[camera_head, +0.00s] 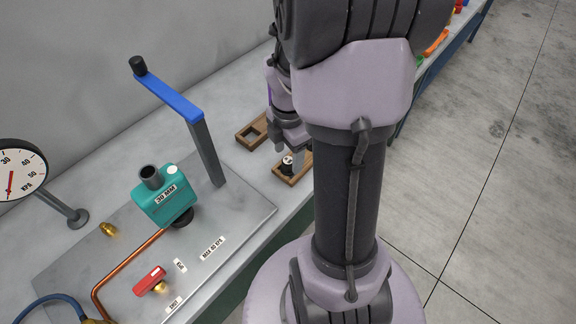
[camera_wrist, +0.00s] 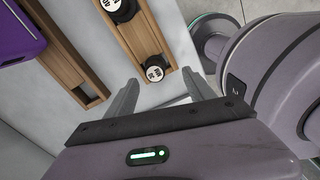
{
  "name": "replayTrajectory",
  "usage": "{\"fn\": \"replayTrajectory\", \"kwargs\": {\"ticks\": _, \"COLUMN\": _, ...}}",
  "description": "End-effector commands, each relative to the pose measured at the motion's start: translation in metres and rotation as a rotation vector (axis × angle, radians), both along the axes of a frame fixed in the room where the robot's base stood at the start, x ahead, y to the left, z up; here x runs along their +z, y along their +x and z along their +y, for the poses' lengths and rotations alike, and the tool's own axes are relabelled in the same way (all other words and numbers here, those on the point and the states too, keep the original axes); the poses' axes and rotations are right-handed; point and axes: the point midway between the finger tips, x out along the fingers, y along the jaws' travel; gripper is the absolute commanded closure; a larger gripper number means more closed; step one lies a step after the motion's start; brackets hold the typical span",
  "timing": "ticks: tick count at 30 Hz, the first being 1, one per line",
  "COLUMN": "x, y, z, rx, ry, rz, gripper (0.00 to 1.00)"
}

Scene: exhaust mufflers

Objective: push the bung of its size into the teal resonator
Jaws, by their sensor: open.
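The teal resonator (camera_head: 168,203) stands on the metal plate at left in the head view. Its white label seems to read 38 MM, and its grey pipe (camera_head: 150,176) points up with a dark open mouth. My gripper (camera_head: 293,150) is at the wooden racks, partly hidden by my arm. In the wrist view my gripper (camera_wrist: 162,95) is open, its fingers apart and empty. A dark bung with a white labelled top (camera_wrist: 155,72) sits in the wooden rack (camera_wrist: 133,43) just beyond the fingertips. A second such bung (camera_wrist: 119,8) is farther up that rack. Their labels are too small to read surely.
A grey post with a blue arm and black knob (camera_head: 168,97) rises beside the resonator. A gauge (camera_head: 18,170), copper pipe (camera_head: 128,262) and red-handled valve (camera_head: 150,281) are nearby. Another wooden rack (camera_head: 253,131) has an empty square opening. A purple body (camera_wrist: 18,32) is at upper left.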

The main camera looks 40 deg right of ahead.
Motion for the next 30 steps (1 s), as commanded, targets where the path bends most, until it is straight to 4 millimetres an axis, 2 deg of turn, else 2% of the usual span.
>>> {"fn": "replayTrajectory", "kwargs": {"ticks": 4, "x": -0.014, "y": 0.002, "z": -0.001, "rx": 0.0, "ry": 0.0, "rz": 0.0, "gripper": 0.38}}
{"fn": "replayTrajectory", "kwargs": {"ticks": 11, "x": -0.052, "y": 0.007, "z": -0.002, "rx": 0.0, "ry": 0.0, "rz": 0.001, "gripper": 0.38}}
{"fn": "replayTrajectory", "kwargs": {"ticks": 21, "x": -0.052, "y": 0.007, "z": -0.002, "rx": 0.0, "ry": 0.0, "rz": 0.0, "gripper": 0.38}}
{"fn": "replayTrajectory", "kwargs": {"ticks": 23, "x": -0.052, "y": 0.007, "z": -0.002, "rx": 0.0, "ry": 0.0, "rz": 0.0, "gripper": 0.47}}
{"fn": "replayTrajectory", "kwargs": {"ticks": 30, "x": -0.052, "y": 0.007, "z": -0.002, "rx": 0.0, "ry": 0.0, "rz": 0.0, "gripper": 0.95}}
